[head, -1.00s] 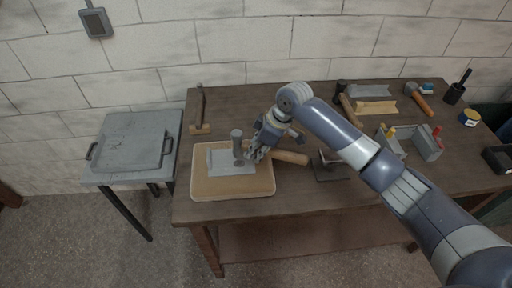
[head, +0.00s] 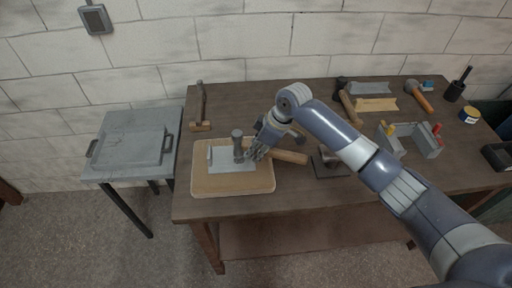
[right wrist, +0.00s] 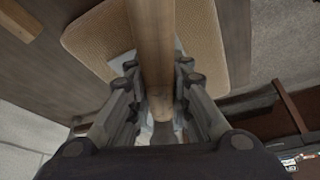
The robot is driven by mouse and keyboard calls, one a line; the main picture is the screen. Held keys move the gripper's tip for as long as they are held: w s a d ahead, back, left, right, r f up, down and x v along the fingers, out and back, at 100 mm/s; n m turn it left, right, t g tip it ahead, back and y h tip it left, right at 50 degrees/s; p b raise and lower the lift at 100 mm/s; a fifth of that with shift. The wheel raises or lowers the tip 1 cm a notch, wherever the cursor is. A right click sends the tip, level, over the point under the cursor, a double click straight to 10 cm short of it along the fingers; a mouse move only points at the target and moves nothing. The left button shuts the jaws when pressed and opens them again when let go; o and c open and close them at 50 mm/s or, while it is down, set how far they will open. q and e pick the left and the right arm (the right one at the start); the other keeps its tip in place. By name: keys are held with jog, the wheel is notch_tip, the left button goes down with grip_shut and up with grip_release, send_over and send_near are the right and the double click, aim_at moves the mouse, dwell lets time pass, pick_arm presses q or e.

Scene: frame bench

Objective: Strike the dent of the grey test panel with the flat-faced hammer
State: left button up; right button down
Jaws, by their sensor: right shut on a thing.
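The grey test panel (head: 222,164) lies on a tan pad (head: 235,186) at the front left of the bench. My right gripper (head: 257,153) is shut on the wooden handle (head: 290,157) of a hammer. The hammer's grey head (head: 238,147) stands upright over the panel's middle; I cannot tell whether it touches. The dent is not visible; the head may cover it. In the right wrist view the handle (right wrist: 152,45) runs between the fingers, with a pale bit of panel behind it. My left gripper is not in view.
A metal block (head: 328,163) stands right of the handle. Another hammer (head: 200,108) lies at the back left, more hammers (head: 348,104) at the back right. A grey clamp-like holder (head: 425,145) sits on the right. A grey side table (head: 130,142) stands left.

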notch_tip(320, 180, down, 3)
jog(key=shift+f+b, duration=0.1)
jog(key=shift+b, duration=0.45)
jog(key=shift+r+p, duration=0.3)
jog(key=shift+p, duration=0.1)
notch_tip(320, 180, up, 5)
jog(key=p, duration=0.4)
jog(key=shift+r, duration=1.1)
pick_arm(q)
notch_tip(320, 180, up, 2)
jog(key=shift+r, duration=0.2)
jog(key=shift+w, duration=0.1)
jog(key=shift+b, duration=0.3)
pick_arm(e)
jog(key=shift+f, duration=0.15)
jog(key=shift+f+b, duration=0.35)
jog(key=shift+f, duration=1.1)
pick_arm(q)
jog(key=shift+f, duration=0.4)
